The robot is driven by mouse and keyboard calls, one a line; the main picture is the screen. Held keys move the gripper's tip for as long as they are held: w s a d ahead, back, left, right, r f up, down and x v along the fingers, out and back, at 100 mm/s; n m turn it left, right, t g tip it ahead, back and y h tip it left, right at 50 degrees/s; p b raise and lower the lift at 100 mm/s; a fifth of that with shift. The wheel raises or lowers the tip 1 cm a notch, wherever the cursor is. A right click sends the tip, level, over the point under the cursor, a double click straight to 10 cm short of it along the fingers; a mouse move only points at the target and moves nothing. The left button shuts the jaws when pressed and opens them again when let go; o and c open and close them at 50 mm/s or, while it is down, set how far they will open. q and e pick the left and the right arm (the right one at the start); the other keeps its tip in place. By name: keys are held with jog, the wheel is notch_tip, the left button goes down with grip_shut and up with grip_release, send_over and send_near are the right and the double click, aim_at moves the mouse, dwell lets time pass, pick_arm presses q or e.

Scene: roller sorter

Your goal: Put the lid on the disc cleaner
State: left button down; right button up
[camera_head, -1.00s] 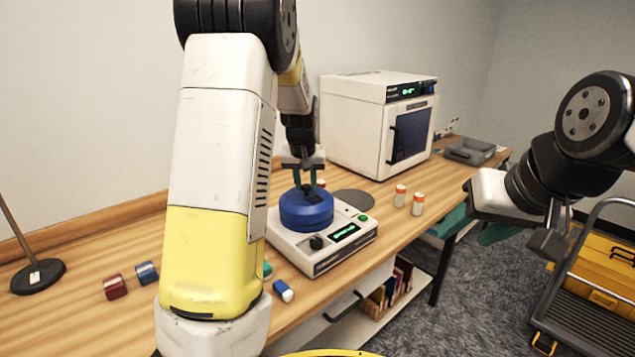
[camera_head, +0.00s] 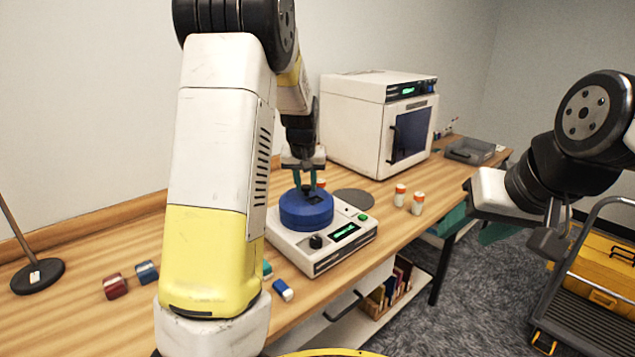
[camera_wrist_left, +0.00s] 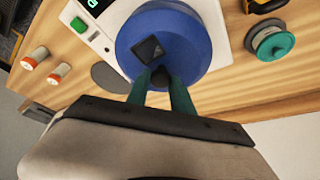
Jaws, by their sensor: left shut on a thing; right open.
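The disc cleaner (camera_head: 322,256) is a white boxy machine with a green display and a black knob, on the wooden bench. A round blue lid (camera_head: 306,212) sits on top of it; I cannot tell whether it is fully seated. My left gripper (camera_head: 307,186) is above the lid, with its teal fingers shut on the lid's black knob. In the left wrist view the lid (camera_wrist_left: 185,30) shows below the fingers (camera_wrist_left: 160,82), with a dark square mark beside the knob. My right gripper (camera_head: 520,236) is open and empty, off the bench at the right.
A white oven-like cabinet (camera_head: 362,120) stands behind. A grey disc (camera_head: 353,196) lies beside the cleaner, with orange-capped bottles (camera_head: 417,203) to the right. Red (camera_head: 115,286) and blue (camera_head: 147,272) small items lie left.

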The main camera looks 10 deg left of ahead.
dwell(0.4)
pick_arm(q)
jog(key=c, duration=1)
grip_release()
jog(key=shift+c, duration=0.2)
jog(key=shift+o, duration=0.2)
jog(key=o, duration=0.4)
jog(key=shift+o, duration=0.2)
jog(key=shift+r, duration=3.5)
